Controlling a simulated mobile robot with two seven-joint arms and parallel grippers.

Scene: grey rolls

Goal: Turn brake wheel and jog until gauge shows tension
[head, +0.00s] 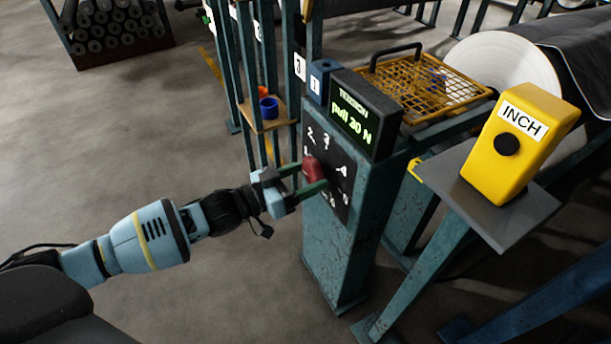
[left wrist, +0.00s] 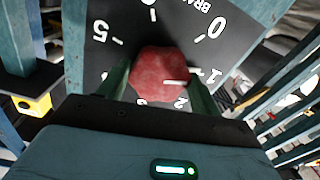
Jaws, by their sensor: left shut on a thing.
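The brake wheel is a red knob (head: 311,168) on a black numbered dial plate (head: 343,158) on the teal post. My left gripper (head: 308,178) is shut on the knob, one finger on each side. In the left wrist view the knob (left wrist: 160,72) fills the space between the fingers (left wrist: 160,88). Its white mark points right, close to the 1. The tension gauge (head: 366,113) on top of the post shows green text that reads "pull 20 N". The yellow INCH box (head: 520,150) with a black button (head: 506,145) stands at the right, untouched. My right gripper is not in view.
A yellow mesh guard (head: 430,85) and a large pale roll (head: 505,70) lie behind the post. Teal uprights hold a small shelf (head: 266,122) with a blue cup (head: 268,107). A rack of dark rolls (head: 110,30) stands far left. The floor at left is clear.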

